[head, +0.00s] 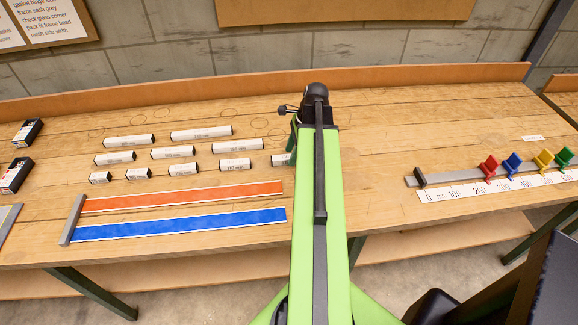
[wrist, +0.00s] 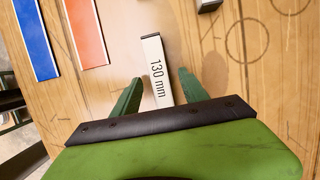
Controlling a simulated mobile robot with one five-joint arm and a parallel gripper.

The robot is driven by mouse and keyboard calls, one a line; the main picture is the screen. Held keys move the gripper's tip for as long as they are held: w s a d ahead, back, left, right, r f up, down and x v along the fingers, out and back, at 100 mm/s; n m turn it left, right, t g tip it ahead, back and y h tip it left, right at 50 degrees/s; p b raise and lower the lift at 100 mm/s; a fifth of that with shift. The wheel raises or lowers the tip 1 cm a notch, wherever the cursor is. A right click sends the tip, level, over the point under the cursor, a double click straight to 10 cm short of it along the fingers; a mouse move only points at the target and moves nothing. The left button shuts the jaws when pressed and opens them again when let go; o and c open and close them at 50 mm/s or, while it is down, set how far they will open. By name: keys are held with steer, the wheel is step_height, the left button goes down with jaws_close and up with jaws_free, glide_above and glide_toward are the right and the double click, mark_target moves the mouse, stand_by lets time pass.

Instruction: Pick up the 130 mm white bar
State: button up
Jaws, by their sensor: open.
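The white bar marked 130 mm (wrist: 157,70) lies on the bench in the wrist view, its printed side up. My gripper (wrist: 159,80) is open, with one green finger on each side of the bar. The bar's lower end is hidden behind the dark front edge of my gripper. I cannot tell whether either finger touches it. In the head view, a partly hidden white bar (head: 280,160) shows just left of my arm and seems to be the same one; its label is not readable there.
Several other white bars (head: 201,133) lie in rows to the left. An orange strip (head: 185,197) and a blue strip (head: 185,224) lie in front of them, against a grey stop (head: 72,220). A ruler (head: 500,186) with coloured clamps is at right. Bench right of my arm is mostly clear.

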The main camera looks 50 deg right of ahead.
steer(key=shift+x, duration=0.8)
steer(key=shift+r, duration=0.15)
jaws_close()
steer(key=shift+r, duration=0.15)
steer(key=shift+r+p, duration=0.25)
steer(key=shift+p, duration=0.15)
steer(key=p+v, duration=0.4)
steer(key=v, duration=0.1)
steer(key=shift+s+a+p, duration=0.1)
steer(key=shift+a+p, duration=0.15)
steer(key=shift+p, duration=0.1)
steer(key=s+d+r+p, duration=0.5)
steer(key=s, duration=0.3)
steer(key=shift+s+d+r, duration=0.2)
steer(key=shift+s+d, duration=0.15)
steer(key=shift+s, duration=0.05)
